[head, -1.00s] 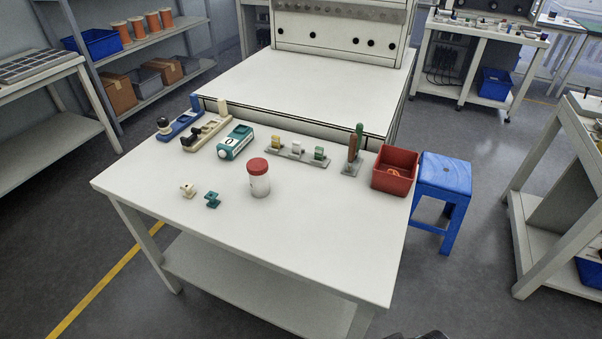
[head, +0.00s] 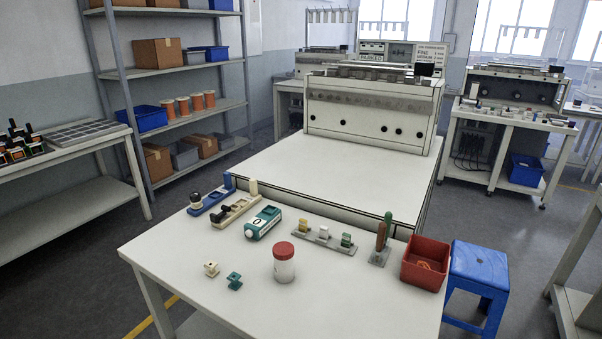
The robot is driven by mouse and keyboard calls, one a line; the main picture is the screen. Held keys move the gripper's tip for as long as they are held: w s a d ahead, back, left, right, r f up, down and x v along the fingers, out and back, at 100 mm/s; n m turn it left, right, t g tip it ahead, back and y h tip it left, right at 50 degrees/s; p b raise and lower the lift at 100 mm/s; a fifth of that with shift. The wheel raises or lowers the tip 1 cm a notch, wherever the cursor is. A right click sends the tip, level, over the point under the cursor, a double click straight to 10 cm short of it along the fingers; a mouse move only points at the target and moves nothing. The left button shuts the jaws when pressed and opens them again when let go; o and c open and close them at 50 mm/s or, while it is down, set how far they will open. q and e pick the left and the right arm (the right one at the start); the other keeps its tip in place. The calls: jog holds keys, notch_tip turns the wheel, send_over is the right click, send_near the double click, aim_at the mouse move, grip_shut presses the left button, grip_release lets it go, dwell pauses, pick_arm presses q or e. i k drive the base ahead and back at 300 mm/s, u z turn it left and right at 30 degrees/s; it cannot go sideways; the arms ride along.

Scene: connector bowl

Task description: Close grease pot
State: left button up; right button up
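The grease pot (head: 284,268) is a small translucent white jar with a red lid (head: 284,249). It stands upright on the white table (head: 190,282), near the middle of the tabletop. The red lid sits on top of the jar; I cannot tell whether it is screwed tight. Neither of my grippers shows in the head view.
Small connector pieces (head: 211,269) lie left of the pot. Behind it are a teal-white device (head: 263,222), a connector rack (head: 325,238) and upright tools (head: 383,235). A red bin (head: 424,264) stands at the right edge, beside a blue stool (head: 479,272).

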aim_at(283, 269)
jog(key=u, duration=1.85)
jog(key=i, duration=0.95)
jog(key=z, duration=2.6)
